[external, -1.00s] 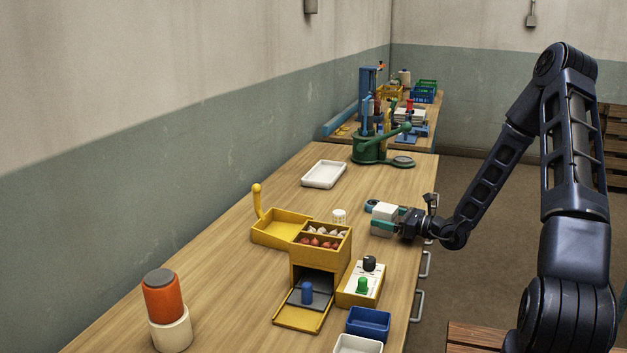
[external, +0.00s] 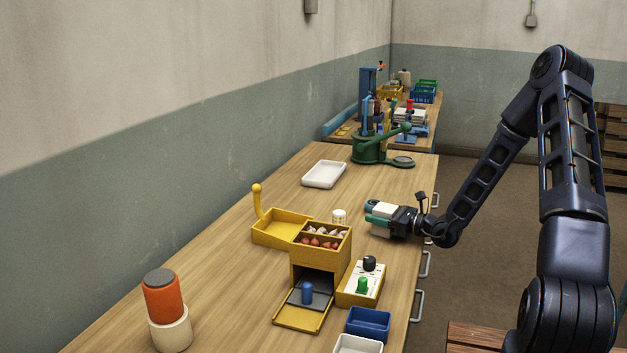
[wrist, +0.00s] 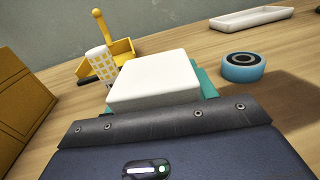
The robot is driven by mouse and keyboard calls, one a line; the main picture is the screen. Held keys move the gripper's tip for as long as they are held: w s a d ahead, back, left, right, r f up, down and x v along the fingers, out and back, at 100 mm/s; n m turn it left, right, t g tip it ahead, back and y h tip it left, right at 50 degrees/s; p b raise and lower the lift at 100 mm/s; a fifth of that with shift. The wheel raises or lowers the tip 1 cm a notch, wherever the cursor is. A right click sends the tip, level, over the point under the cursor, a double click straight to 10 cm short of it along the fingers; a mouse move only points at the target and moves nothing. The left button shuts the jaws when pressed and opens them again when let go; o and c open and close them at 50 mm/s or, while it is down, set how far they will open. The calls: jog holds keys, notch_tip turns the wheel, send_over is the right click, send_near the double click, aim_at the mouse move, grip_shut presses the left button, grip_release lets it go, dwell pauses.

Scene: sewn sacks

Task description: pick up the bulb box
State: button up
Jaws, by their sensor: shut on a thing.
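The bulb box, a plain white block, shows in the external view (external: 382,209) near the right edge of the long wooden bench. It also fills the middle of the wrist view (wrist: 153,82). My gripper (external: 378,218) is shut on it from the right, with teal fingers along its sides. In the wrist view my gripper (wrist: 155,92) hides the box's near end and most of the finger on the left. I cannot tell whether the box touches the bench.
A teal roll of tape (wrist: 243,67) lies just beyond the box. A white checkered cylinder (external: 339,216) stands to its left. The yellow dispenser (external: 320,255) with red and white items is nearer the camera. A white tray (external: 324,174) lies farther back, with bare bench between.

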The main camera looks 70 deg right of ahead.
jog(key=shift+r, duration=0.15)
notch_tip(320, 180, up, 20)
dwell(0.7)
